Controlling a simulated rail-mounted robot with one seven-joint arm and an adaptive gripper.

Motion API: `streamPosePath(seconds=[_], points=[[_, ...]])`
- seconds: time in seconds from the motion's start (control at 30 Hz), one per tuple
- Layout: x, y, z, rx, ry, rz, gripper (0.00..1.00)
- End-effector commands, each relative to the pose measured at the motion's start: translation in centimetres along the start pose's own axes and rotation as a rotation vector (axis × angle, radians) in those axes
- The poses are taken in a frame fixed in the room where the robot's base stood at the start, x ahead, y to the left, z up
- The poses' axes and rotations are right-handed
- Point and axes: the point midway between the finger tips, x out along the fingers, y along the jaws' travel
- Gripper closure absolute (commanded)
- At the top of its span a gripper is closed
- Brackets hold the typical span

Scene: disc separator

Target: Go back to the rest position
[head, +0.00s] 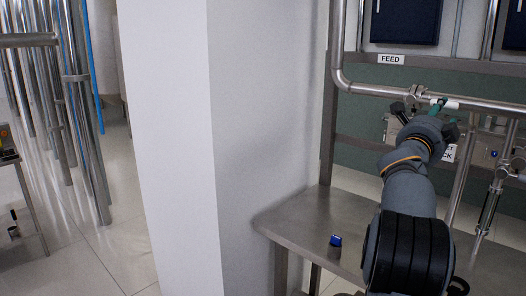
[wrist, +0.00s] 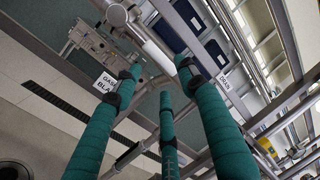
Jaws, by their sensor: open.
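My gripper (wrist: 160,80) has three green fingers with dark bands, spread apart, with nothing held between them in the wrist view. In the head view my arm reaches away over the right side, and a green part of the gripper (head: 437,106) shows near a horizontal steel pipe (head: 475,105). Most of the gripper is hidden behind my arm there. In the wrist view, steel pipes and a pale fitting (wrist: 158,55) lie beyond the fingertips. I cannot tell whether any finger touches them.
A steel table (head: 300,225) with a small blue-topped object (head: 335,241) stands below and left of my arm. A white pillar (head: 165,130) rises left of the table. A FEED label (head: 391,59) hangs above the pipe. Vertical steel pipes (head: 85,110) stand at far left.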

Motion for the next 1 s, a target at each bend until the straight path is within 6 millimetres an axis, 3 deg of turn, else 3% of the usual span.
streamPosePath(seconds=[0.2,0.4,1.0], points=[[3.9,0.0,0.0,0.001,0.000,-0.001,0.59],[6.1,0.0,0.0,0.000,0.001,-0.001,0.59],[6.8,-0.1,0.0,-0.017,-0.004,0.000,0.59]])
